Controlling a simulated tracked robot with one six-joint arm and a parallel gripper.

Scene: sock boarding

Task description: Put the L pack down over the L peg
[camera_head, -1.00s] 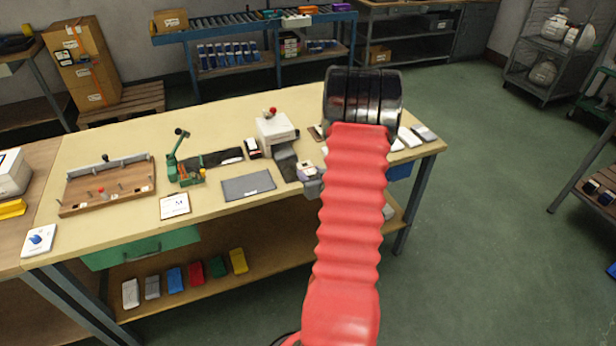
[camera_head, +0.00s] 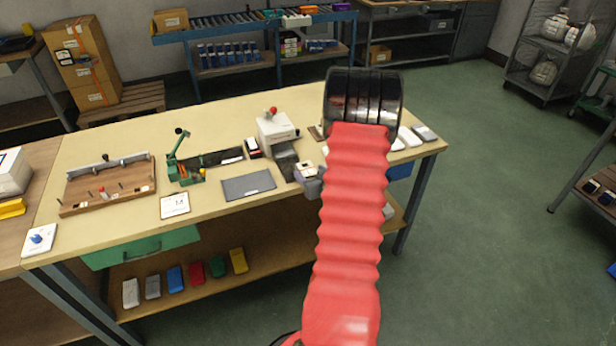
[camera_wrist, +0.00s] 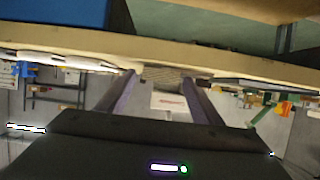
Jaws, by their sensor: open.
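The wooden peg board (camera_head: 135,180) lies at the left of the bench, with several thin upright pegs. A small red-and-white item (camera_head: 102,193) is at one peg. I cannot read any size letters, so I cannot tell which is the L peg or the L pack. My gripper (camera_head: 308,180) is partly hidden behind my red arm, at the bench's front edge, far right of the board. In the wrist view my gripper (camera_wrist: 162,92) has its two fingers apart. A pale object with reddish print (camera_wrist: 168,101) shows beyond the gap, not clearly touched.
A white machine with a red knob (camera_head: 277,130) stands behind my gripper. A green hand press (camera_head: 180,163), a dark grey mat (camera_head: 249,186) and a white card (camera_head: 174,205) lie between it and the board. Flat white packs (camera_head: 408,137) lie at the bench's right end.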

